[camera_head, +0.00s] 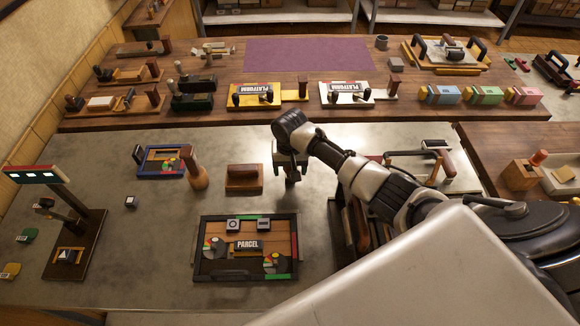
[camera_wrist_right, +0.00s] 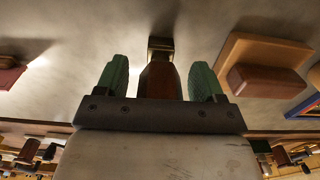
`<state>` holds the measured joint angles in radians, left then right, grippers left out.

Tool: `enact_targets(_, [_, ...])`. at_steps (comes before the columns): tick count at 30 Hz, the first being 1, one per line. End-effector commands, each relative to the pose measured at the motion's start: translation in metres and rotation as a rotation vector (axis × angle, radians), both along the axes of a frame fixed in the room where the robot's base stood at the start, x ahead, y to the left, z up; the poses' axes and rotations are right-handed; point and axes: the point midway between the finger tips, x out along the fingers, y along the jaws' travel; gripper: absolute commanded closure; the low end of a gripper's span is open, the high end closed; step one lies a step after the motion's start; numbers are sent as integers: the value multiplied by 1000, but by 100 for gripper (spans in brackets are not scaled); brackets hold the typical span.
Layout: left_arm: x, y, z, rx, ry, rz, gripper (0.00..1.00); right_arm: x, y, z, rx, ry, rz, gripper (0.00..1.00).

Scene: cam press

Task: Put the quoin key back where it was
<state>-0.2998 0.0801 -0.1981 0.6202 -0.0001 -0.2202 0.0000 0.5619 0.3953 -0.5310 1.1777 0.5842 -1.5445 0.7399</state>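My right gripper (camera_head: 290,166) reaches down over the grey worktop, right of a wooden block. In the right wrist view its green finger pads (camera_wrist_right: 160,82) stand apart, with a brown wooden handle (camera_wrist_right: 160,80) between them. A gap shows on each side of the handle, so the pads do not appear to close on it. A brassy end (camera_wrist_right: 160,46) shows beyond the handle; this looks like the quoin key, but I cannot be sure. In the head view it is mostly hidden by the gripper. My left gripper is not in view.
The PARCEL forme frame (camera_head: 198,262) lies in front. A wooden block (camera_head: 243,178), an upright wooden-handled tool (camera_head: 195,170) and a blue-edged tray (camera_head: 140,168) are left of the gripper. A stand (camera_head: 92,240) is farther left. Bare worktop (camera_head: 150,245) lies between stand and frame.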

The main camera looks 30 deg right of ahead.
Motion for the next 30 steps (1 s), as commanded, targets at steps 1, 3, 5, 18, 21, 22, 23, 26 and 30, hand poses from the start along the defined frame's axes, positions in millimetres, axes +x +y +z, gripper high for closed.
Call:
enact_targets(1, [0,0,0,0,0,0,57,0,0,0,0,0,0,31])
enact_targets(3, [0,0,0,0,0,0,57,0,0,0,0,0,0,31])
enact_targets(5, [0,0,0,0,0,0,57,0,0,1,0,-1,0,31])
enact_targets(18, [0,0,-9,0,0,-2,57,2,0,73,1,-6,0,31])
enact_targets(21, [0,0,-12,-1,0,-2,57,1,0,92,0,-5,1,31])
enact_targets(22, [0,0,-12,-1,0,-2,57,1,0,97,-1,-4,1,31])
enact_targets(23, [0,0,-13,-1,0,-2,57,1,0,102,1,-5,1,31])
enact_targets(26, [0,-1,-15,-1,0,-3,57,1,0,114,1,-3,0,31])
enact_targets(30, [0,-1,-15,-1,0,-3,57,0,0,122,1,0,0,31])
